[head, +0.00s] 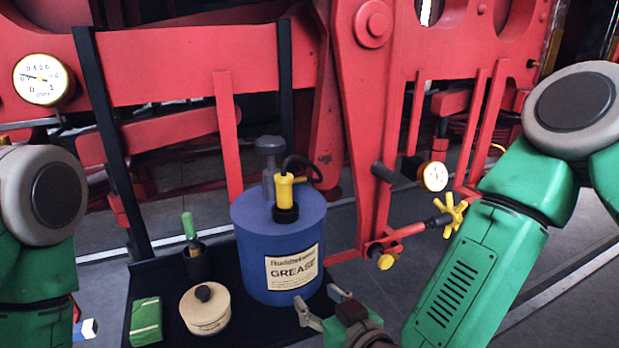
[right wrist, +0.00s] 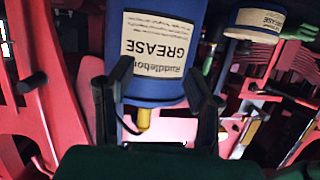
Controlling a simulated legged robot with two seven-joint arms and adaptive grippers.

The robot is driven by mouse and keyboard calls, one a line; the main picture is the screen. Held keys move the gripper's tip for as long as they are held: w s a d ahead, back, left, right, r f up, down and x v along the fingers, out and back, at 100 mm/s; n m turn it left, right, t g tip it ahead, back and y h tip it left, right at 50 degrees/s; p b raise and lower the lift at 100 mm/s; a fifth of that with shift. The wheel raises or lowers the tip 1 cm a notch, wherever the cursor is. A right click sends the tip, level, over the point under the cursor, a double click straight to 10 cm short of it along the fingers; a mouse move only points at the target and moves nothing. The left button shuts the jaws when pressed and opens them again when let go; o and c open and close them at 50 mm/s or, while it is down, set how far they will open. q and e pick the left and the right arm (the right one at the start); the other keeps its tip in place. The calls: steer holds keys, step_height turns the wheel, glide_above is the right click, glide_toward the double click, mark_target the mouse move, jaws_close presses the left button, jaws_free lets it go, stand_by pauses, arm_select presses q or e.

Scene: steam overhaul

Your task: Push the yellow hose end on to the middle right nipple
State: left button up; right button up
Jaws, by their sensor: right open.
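The yellow hose end (head: 285,192) stands upright in a black collar on top of the blue grease drum (head: 249,241), with a black hose curving from it. It also shows in the right wrist view (right wrist: 144,119), upside down beyond the drum's top edge. My right gripper (head: 324,304) is open and empty low in front of the drum's right side. Its fingers also show in the right wrist view (right wrist: 163,82), with the drum's label beyond them. On the red machinery, a dark stub (head: 383,172) and a yellow-ended fitting (head: 383,258) show; I cannot tell which is the middle right nipple.
A dark tray (head: 160,276) bears the drum, a round cream tin (head: 204,310), a green packet (head: 146,321) and a green-handled tool (head: 189,227) in a dark cup. A yellow star handwheel (head: 449,215) and a gauge (head: 433,176) stick out to the right.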

mark_target(287, 191)
step_height(287, 191, up, 14)
steer(key=w+a+t+p, duration=0.2)
steer(key=w+t+p, duration=0.1)
steer(key=t, duration=0.1)
steer(key=shift+m, duration=0.3)
steer(key=x, duration=0.7)
steer(key=shift+w+d+b, duration=0.1)
steer(key=shift+w+b, duration=0.25)
steer(key=shift+x, duration=0.75)
arm_select(q)
steer(key=r, duration=0.3)
steer(key=shift+s+a+r, duration=0.2)
steer(key=shift+r, duration=0.1)
arm_select(e)
jaws_close()
arm_select(q)
steer(key=shift+r, duration=0.15)
arm_select(e)
steer(key=shift+r, duration=0.15)
